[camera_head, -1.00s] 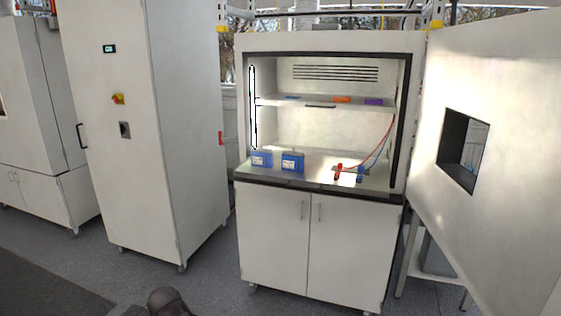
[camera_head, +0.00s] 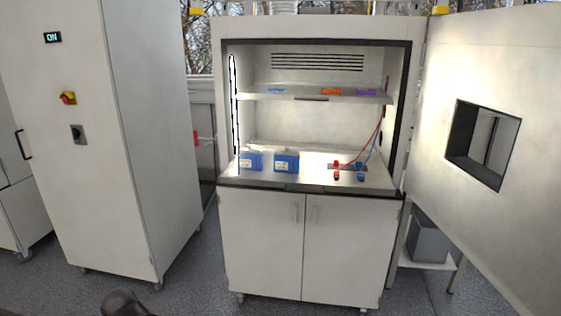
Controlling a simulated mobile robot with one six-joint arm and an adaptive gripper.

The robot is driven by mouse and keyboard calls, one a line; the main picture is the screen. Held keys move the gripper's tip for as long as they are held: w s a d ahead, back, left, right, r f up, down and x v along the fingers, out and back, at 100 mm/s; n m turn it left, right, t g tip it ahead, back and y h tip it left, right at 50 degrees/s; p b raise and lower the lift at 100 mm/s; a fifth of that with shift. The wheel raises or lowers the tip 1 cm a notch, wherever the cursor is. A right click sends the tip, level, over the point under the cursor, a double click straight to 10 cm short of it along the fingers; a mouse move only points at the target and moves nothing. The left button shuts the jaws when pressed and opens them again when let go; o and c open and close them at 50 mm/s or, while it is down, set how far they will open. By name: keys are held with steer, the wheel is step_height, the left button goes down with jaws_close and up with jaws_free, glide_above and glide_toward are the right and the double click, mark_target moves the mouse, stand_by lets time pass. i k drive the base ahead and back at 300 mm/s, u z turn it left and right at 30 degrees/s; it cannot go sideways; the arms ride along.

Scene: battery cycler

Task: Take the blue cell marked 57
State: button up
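Two blue cells stand upright, side by side and apart, on the left of the chamber floor. They are the left blue cell (camera_head: 250,161) and the right blue cell (camera_head: 286,162). Each has a pale label on its front. The labels are too small to read, so I cannot tell which cell is marked 57. My gripper does not show. A dark rounded part at the bottom left edge seems to be mine.
The chamber door (camera_head: 480,230) stands open at the right. Red and blue clamps (camera_head: 348,172) with cables lie right of the cells. A shelf (camera_head: 310,96) above holds blue, orange and purple items. A tall cabinet (camera_head: 95,150) stands left. The floor in front is clear.

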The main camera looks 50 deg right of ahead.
mark_target(285, 164)
steer(key=z, duration=0.35)
steer(key=i, duration=0.65)
steer(key=z, duration=0.85)
steer(key=i, duration=0.55)
steer(key=z, duration=0.3)
